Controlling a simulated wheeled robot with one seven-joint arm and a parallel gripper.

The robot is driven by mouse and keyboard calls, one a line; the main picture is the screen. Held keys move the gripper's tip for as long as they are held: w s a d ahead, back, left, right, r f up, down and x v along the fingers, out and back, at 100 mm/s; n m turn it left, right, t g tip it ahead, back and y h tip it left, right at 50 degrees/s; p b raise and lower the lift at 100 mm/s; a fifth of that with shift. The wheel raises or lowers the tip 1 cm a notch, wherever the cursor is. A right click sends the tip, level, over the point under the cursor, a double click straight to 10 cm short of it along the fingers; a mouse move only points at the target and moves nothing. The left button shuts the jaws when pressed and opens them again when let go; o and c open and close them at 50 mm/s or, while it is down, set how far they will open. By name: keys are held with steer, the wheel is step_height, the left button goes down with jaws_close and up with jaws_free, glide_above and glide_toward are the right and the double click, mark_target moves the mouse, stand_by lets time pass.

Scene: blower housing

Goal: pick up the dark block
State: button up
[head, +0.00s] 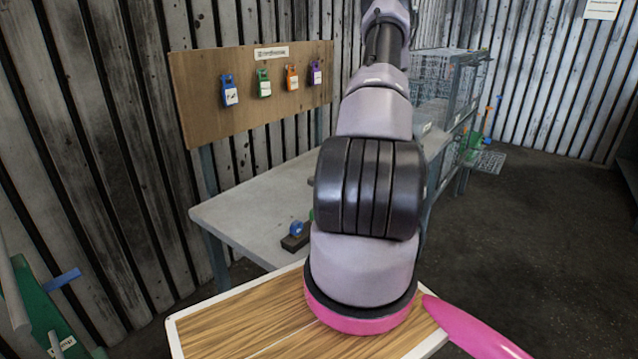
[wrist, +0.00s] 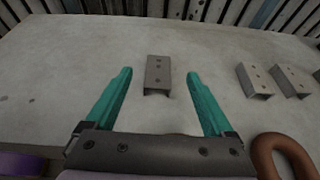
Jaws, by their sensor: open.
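In the wrist view my gripper (wrist: 159,75) is open, its two teal fingers spread wide. A grey-brown block (wrist: 158,70) with holes in its top lies on the grey surface, centred between and just beyond the fingertips. The fingers do not touch it. I cannot tell for certain whether it is the dark block. In the head view a small dark block-like thing (head: 294,242) sits on the bench beside my arm, with a blue part (head: 296,228) on or against it. My arm hides my gripper in the head view.
Similar holed pieces (wrist: 253,82) lie to the right in the wrist view. A brown curved thing (wrist: 284,154) is at lower right. The grey bench (head: 245,212) has bare room at left. A wooden board with tags (head: 229,90) stands behind it; a wire cage (head: 445,85) stands farther back.

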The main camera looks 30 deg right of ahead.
steer(key=x, duration=0.8)
steer(key=shift+w+a+f, duration=0.1)
steer(key=shift+f, duration=0.15)
jaws_close()
